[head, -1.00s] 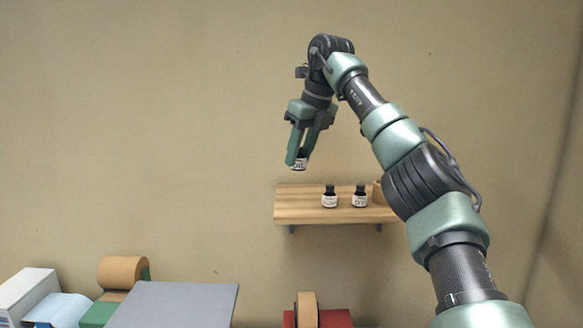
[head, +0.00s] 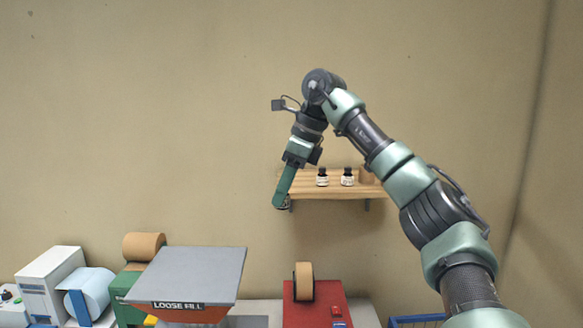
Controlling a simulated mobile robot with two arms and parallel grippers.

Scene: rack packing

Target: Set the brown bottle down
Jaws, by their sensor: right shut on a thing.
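My right gripper (head: 281,203) comes in from the right and points down, in front of the left end of the wooden wall shelf (head: 308,187). It is shut on a small dark bottle, taken as the brown bottle (head: 288,206). Only a sliver of the bottle shows beside the fingertips. The fingers hide the rest, and I cannot tell whether it touches anything. Two small dark bottles with white labels stand upright on the shelf, a left one (head: 322,178) and a right one (head: 347,178). My left gripper is not in view.
A brown round container (head: 367,177) is at the shelf's right end, partly behind my arm. Below are a grey-topped loose fill hopper (head: 195,270), a red tape dispenser (head: 325,306), a green machine with a brown roll (head: 143,246) and a white box (head: 48,275).

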